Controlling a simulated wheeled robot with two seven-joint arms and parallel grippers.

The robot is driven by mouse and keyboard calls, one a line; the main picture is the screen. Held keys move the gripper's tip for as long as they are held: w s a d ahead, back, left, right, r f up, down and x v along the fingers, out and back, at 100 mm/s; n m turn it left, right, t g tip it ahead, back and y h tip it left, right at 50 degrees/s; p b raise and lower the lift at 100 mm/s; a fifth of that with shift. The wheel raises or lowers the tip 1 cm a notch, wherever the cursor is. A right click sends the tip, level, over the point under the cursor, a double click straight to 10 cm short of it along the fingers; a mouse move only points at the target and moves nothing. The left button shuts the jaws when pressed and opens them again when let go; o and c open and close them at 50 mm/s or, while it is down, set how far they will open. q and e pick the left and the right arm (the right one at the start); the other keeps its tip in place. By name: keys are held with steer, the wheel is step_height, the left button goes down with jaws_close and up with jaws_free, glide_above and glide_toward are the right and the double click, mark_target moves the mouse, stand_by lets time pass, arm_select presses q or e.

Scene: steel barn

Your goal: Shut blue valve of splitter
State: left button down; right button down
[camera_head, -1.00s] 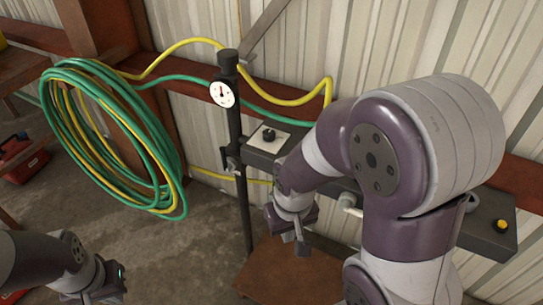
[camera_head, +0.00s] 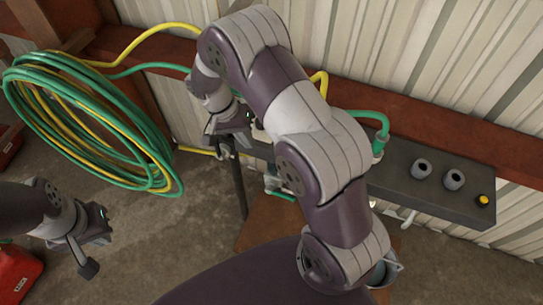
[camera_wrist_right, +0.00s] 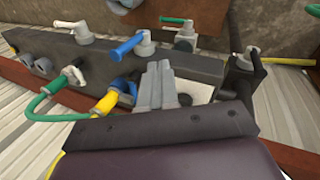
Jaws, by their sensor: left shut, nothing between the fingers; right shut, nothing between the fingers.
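The splitter is a dark grey box on the wall (camera_head: 425,190); its body also shows in the right wrist view (camera_wrist_right: 60,52). Its blue valve (camera_wrist_right: 126,46) has a blue lever that lies slanted above the box, left of and beyond my fingers. My arm hides this valve in the head view. My right gripper (camera_wrist_right: 157,88) is shut and empty, over the box near a white plate, apart from the blue lever. In the head view the right gripper (camera_head: 226,143) is beside the dark post. My left gripper (camera_head: 90,262) is shut and empty at lower left.
White-handled (camera_wrist_right: 72,25) and green-handled (camera_wrist_right: 176,22) valves flank the blue one. A yellow hose connector (camera_wrist_right: 107,101) and a green hose (camera_wrist_right: 44,108) lie on the near side. A coiled green and yellow hose (camera_head: 75,125) hangs at left. A yellow button (camera_head: 483,200) sits at the box's right end.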

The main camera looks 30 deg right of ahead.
steer(key=s+d+f+p, duration=0.4)
steer(key=d+f, duration=0.1)
steer(key=f, duration=0.1)
steer(key=shift+s+f+p, duration=0.25)
steer(key=shift+f+p, duration=0.05)
steer(key=shift+w+d, duration=0.1)
